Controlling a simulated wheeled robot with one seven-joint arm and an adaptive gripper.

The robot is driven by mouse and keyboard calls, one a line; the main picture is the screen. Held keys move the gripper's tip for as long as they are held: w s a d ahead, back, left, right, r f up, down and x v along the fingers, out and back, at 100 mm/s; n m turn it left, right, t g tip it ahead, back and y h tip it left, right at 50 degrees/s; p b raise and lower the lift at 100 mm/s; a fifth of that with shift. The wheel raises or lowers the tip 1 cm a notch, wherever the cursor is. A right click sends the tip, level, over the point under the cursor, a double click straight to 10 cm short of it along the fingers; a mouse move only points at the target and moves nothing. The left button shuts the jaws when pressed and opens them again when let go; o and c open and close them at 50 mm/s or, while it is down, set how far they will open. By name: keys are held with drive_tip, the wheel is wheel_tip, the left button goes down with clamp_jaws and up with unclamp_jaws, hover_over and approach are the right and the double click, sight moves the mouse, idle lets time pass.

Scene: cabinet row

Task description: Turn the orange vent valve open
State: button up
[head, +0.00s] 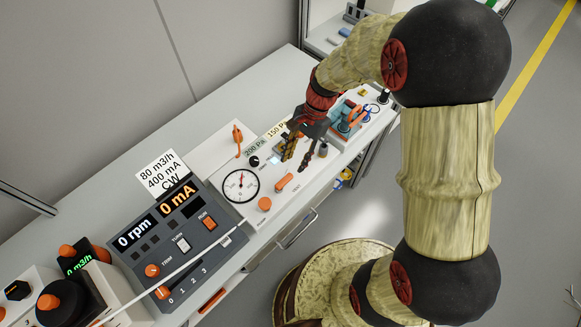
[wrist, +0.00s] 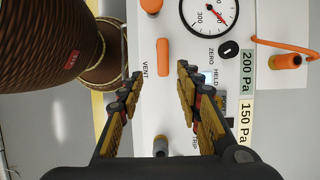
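The orange vent valve (head: 284,181) is an oblong handle on the white panel, beside the word VENT. In the wrist view the vent valve (wrist: 163,57) shows between and just beyond my fingertips, its long side pointing up and down the picture. My gripper (head: 297,159) is over the panel, to the upper right of the valve in the head view. In the wrist view my gripper (wrist: 160,73) is open, with a wide gap and nothing held between the fingers. The fingers appear apart from the valve.
A round orange knob (head: 265,204) and a dial gauge (head: 241,186) sit near the valve. An orange lever (head: 238,140) stands behind. A grey control box (head: 180,240) reading 0 rpm is at left, with a thin pale rod across its front. Signs read 200 Pa and 150 Pa.

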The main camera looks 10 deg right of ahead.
sight(287, 177)
drive_tip(key=x, duration=0.2)
drive_tip(key=b+x, duration=0.1)
drive_tip(key=x, duration=0.1)
drive_tip(key=b+x, duration=0.1)
drive_tip(key=x, duration=0.2)
drive_tip(key=shift+w, duration=0.4)
drive_tip(key=shift+s+a+f, duration=0.2)
drive_tip(key=shift+a+f, duration=0.05)
drive_tip(key=shift+f, duration=0.35)
drive_tip(key=c, duration=0.3)
clamp_jaws()
